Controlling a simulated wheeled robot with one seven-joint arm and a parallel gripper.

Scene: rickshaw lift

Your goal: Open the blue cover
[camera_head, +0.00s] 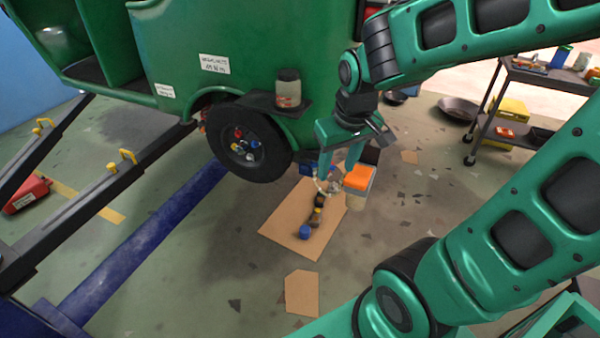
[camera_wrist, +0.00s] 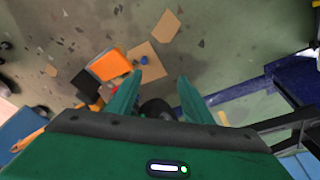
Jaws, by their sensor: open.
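A small round blue piece (camera_head: 306,231) sits at the lower end of a dark, jointed part (camera_head: 318,205) lying on cardboard. A darker blue piece (camera_head: 307,168) shows just left of my gripper. I cannot tell which of them is the blue cover. A small blue spot also shows in the wrist view (camera_wrist: 144,60), beyond my left finger. My gripper (camera_head: 336,172) points down, with its fingers apart and nothing seen between them. In the wrist view my gripper (camera_wrist: 160,80) also shows spread fingers. Whether the fingertips touch anything is unclear.
The green rickshaw (camera_head: 190,45) stands behind, with its wheel (camera_head: 250,143) left of my gripper. A jar (camera_head: 288,88) sits on its dark shelf. An orange-topped box (camera_head: 358,178) is close to my gripper's right. The cardboard sheet (camera_head: 284,232) lies on open floor.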

